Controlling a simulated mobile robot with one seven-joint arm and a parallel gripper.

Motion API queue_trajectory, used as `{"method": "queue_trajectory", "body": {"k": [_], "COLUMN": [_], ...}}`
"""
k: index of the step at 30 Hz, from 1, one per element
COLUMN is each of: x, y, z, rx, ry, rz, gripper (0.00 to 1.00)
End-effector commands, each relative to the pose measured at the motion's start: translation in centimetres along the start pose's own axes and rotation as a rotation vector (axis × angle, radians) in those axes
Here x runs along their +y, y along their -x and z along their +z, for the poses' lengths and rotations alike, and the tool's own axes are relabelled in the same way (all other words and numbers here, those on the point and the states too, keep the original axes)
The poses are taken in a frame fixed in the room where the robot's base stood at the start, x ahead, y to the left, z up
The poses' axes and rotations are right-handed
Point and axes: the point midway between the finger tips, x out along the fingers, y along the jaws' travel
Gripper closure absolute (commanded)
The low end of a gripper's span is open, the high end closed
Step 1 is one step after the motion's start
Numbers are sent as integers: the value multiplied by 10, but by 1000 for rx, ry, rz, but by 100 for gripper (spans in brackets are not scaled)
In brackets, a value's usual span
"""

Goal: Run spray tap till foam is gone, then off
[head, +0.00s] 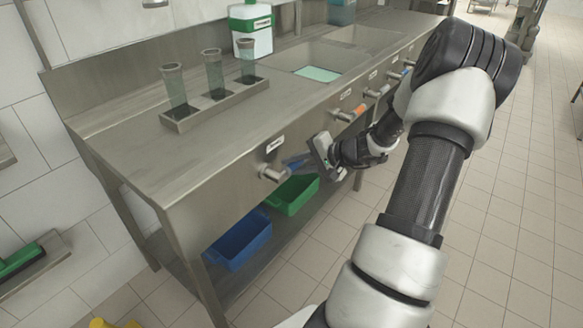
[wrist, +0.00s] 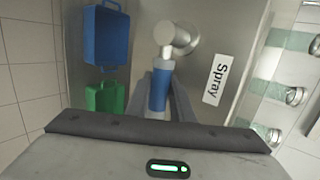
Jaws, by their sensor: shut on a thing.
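The spray tap (head: 272,173) is a metal valve on the front panel of the steel bench. In the wrist view its round metal body (wrist: 176,38) sits beside a label reading "Spray" (wrist: 216,79). Its blue lever (wrist: 159,92) lies between the two fingers of my gripper (wrist: 160,77), which is shut on it. In the head view my gripper (head: 308,160) is at the lever, just right of the tap body. A sink basin holds a flat pale green surface (head: 317,74); I cannot tell whether it is foam. No spray is visible.
A rack (head: 196,118) with three glass cylinders stands on the bench. Green (head: 292,194) and blue (head: 238,240) bins sit on the lower shelf. A white-green container (head: 252,30) stands behind.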

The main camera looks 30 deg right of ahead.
Motion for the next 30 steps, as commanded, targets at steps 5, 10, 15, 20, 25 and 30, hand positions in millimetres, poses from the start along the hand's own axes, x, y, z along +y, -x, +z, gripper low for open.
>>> {"method": "queue_trajectory", "body": {"k": [5, 10, 15, 20, 25, 30], "x": [-1, -1, -1, -1, -3, -3], "y": [1, 1, 1, 5, 30, 72], "z": [-2, -2, -1, -1, -1, -2], "rx": [4, 3, 2, 2, 4, 6], "ry": [6, 7, 5, 4, 3, 4], "rz": [0, 0, 0, 0, 1, 1], "gripper": [100, 72, 72, 72, 72, 72]}}
